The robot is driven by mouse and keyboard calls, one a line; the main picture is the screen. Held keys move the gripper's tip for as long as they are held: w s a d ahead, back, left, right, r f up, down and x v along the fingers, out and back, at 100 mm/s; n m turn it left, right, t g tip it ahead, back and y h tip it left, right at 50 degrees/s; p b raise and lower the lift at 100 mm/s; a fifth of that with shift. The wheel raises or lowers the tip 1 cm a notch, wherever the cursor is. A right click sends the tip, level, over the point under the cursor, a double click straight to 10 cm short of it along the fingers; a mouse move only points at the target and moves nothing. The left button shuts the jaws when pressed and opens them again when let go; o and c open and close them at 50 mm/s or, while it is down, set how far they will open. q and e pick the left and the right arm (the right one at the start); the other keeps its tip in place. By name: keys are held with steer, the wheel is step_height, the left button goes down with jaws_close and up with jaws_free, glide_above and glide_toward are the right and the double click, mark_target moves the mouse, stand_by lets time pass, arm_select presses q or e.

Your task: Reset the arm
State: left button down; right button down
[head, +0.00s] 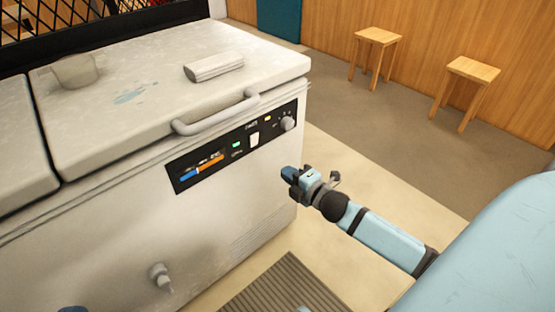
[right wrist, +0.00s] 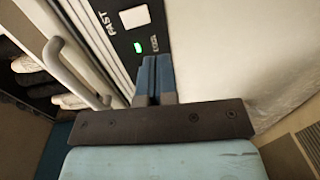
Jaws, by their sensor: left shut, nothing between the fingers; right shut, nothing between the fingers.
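My right gripper (head: 288,173) is in front of the white chest freezer (head: 235,215), a little to the right of and below its control panel (head: 235,145). Its blue fingers are together with nothing between them. In the right wrist view the shut fingers (right wrist: 155,75) point toward the panel, near a green light and the word FAST. I cannot tell the exact gap to the freezer. Of my left gripper, only a small dark blue tip (head: 72,309) shows at the bottom left edge of the head view; the rest is out of frame.
A knob-like spout (head: 160,277) sticks out of the front. Two wooden stools (head: 378,37) stand by the wall. Open floor lies right of the freezer.

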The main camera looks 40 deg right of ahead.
arm_select(q)
steer(key=shift+r, duration=0.3)
arm_select(e)
steer(key=shift+s+f, duration=0.15)
steer(key=shift+s, duration=0.7)
